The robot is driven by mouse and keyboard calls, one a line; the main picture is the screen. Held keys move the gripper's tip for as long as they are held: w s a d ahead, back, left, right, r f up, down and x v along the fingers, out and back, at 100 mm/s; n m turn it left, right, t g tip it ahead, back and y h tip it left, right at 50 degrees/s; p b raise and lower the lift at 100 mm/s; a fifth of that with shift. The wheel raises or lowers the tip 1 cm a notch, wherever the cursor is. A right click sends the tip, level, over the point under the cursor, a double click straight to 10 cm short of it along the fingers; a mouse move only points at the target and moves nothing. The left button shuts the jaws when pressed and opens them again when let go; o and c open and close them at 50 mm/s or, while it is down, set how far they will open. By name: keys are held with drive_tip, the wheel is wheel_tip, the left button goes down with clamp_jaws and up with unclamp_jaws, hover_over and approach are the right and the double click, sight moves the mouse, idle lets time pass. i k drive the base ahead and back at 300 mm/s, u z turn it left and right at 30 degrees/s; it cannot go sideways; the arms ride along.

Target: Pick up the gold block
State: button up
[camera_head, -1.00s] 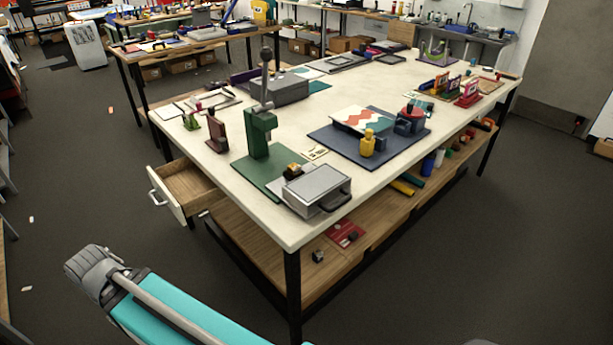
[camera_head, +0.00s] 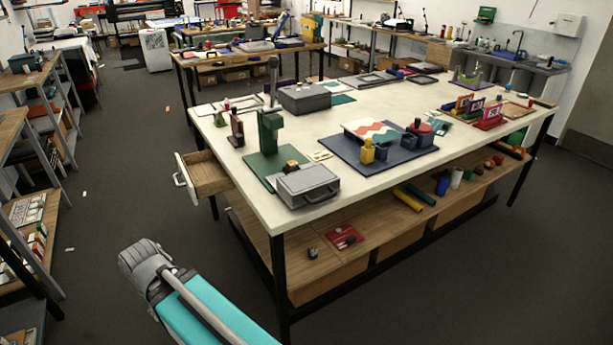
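A small gold-and-dark block (camera_head: 290,166) sits on the base plate of the green press (camera_head: 268,135), near the table's front left corner. It is partly hidden behind a grey metal case (camera_head: 307,185). It is the only gold-looking block I make out, and it is too small to tell its exact shape. A yellow bottle-like item (camera_head: 367,151) stands on the dark blue mat to its right. My turquoise and grey arm shows at the bottom, well short of the table. My gripper is not in view.
The white-topped table (camera_head: 240,188) has an open drawer (camera_head: 203,176) jutting from its left side. A lower shelf (camera_head: 290,258) holds several items. Shelving racks (camera_head: 35,190) stand at the left. The grey floor (camera_head: 110,215) between them and the table is mostly clear.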

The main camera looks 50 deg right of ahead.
sight(292, 166)
drive_tip(key=z, duration=0.05)
drive_tip(key=k, duration=0.6)
drive_tip(key=z, duration=1.65)
drive_tip(key=i, duration=0.35)
drive_tip(key=u, duration=0.5)
